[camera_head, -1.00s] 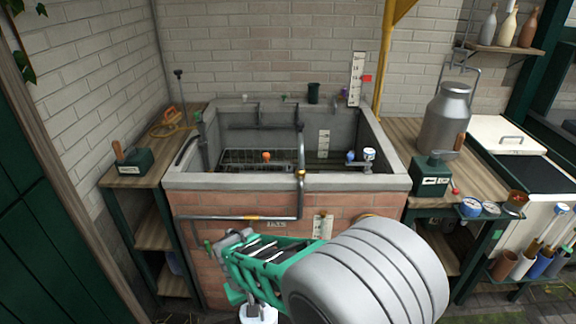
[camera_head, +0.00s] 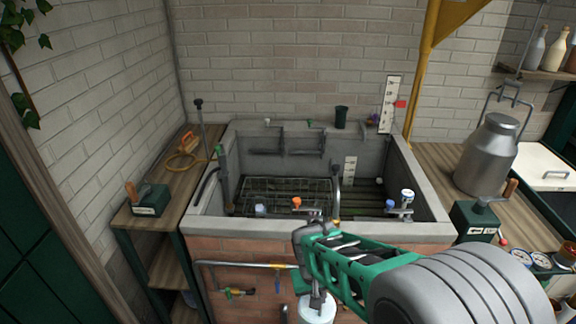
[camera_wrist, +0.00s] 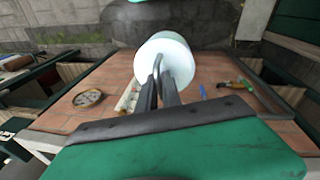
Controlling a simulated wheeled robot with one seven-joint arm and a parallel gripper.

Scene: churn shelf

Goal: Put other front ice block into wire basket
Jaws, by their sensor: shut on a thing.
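My gripper (camera_wrist: 160,92) is shut on the grey metal handle of a white cylindrical ice block (camera_wrist: 178,48). In the head view the ice block (camera_head: 316,309) hangs below my gripper, in front of the tank's brick face and lower than its rim. The wire basket (camera_head: 318,184) is a grid of thin wires inside the tank, beyond the front rim. My arm hides part of the tank front. A pale block-like thing (camera_head: 261,211) shows near the basket's front; I cannot tell what it is.
The tank's front rim (camera_head: 250,229) lies between my gripper and the basket. An orange knob (camera_head: 297,202) and a white-and-blue fitting (camera_head: 406,196) stand near the rim. Pipes (camera_head: 240,265) run along the brick face. A milk can (camera_head: 487,155) stands on the right bench.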

